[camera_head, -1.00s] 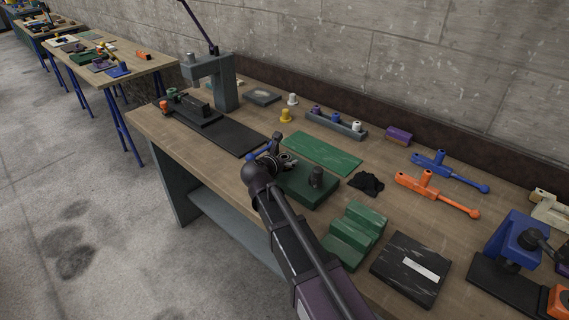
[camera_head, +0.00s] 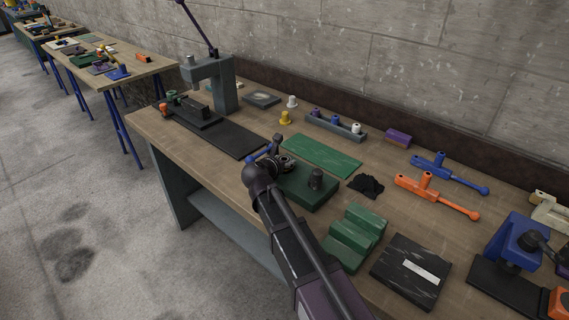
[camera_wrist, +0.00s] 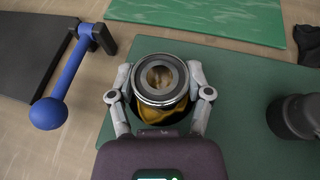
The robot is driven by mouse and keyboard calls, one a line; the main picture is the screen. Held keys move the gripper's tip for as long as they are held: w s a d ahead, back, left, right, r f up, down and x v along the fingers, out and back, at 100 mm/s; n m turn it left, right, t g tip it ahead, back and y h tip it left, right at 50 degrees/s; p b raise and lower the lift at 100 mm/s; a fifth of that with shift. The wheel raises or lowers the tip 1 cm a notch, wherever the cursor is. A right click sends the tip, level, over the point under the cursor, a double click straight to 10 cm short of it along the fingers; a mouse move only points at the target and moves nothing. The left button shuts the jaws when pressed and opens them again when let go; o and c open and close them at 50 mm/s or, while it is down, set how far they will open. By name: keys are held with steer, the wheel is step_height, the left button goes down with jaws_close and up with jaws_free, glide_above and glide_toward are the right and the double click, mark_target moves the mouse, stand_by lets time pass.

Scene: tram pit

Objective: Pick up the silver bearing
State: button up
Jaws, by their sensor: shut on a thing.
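The silver bearing (camera_wrist: 160,79) is a ring with a dark band and an open centre, seen from above in the wrist view. My gripper (camera_wrist: 160,98) is shut on it, with one finger on each side. Something yellow shows just below the ring, between the fingers. Behind it lies a dark green block (camera_wrist: 240,85). In the head view my gripper (camera_head: 275,168) is at the left end of the green block (camera_head: 312,191), and my own wrist hides most of the bearing. I cannot tell how far the bearing is above the block.
A dark cylinder (camera_wrist: 296,116) stands on the block, right of my gripper. A blue ball-ended handle (camera_wrist: 66,80) lies to the left, beside a black mat (camera_head: 232,136). A flat green plate (camera_head: 322,154) lies behind. Stepped green blocks (camera_head: 358,232) stand nearer the front.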

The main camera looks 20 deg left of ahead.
mark_target(284, 159)
steer(key=shift+r, duration=0.1)
stand_by(0.3)
step_height(284, 159, up, 3)
steer(key=p, duration=0.3)
steer(key=s+d+r+p, duration=0.1)
steer(key=s+d, duration=0.2)
steer(key=s, duration=0.4)
steer(key=s+d+p, duration=0.1)
steer(key=s+d, duration=0.3)
steer(key=s, duration=0.3)
steer(key=shift+s+r, duration=0.2)
steer(key=shift+r, duration=0.15)
